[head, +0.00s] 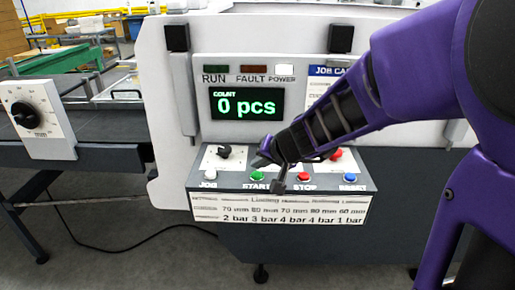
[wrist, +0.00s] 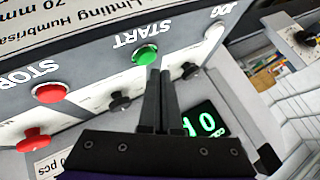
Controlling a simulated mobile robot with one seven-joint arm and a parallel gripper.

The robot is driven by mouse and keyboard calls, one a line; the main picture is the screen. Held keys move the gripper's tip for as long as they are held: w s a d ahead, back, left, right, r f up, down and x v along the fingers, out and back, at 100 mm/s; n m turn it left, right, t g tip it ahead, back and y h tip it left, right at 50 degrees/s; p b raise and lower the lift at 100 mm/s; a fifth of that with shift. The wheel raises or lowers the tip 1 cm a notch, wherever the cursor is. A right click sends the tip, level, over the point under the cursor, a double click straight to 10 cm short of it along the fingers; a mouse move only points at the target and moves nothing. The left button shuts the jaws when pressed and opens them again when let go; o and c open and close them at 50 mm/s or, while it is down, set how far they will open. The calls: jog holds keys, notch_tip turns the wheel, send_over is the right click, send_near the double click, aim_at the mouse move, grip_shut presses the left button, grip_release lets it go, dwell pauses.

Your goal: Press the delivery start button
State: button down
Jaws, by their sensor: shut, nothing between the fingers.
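The green START button (head: 257,176) sits on the sloped control panel, between the white JOG button and the red STOP button. In the wrist view the green button (wrist: 145,55) is just beyond the fingertips, a little to their left. My gripper (head: 272,172) is shut and empty, just above and beside the green button in the head view. In the wrist view my gripper (wrist: 159,74) shows its two fingers together. I cannot tell for sure whether they touch the panel; a small gap to the button shows. The count display (head: 247,104) reads 0 pcs.
The panel also carries a white JOG button (head: 210,175), a red STOP button (head: 304,177), a blue RESET button (head: 350,178) and a black knob (head: 224,151). A red knob (wrist: 33,138) stands behind. The POWER lamp (head: 284,70) is lit; RUN and FAULT look dark.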

jog(key=shift+f, duration=0.15)
dwell(0.4)
jog(key=shift+f+b, duration=0.35)
jog(key=shift+b, duration=0.3)
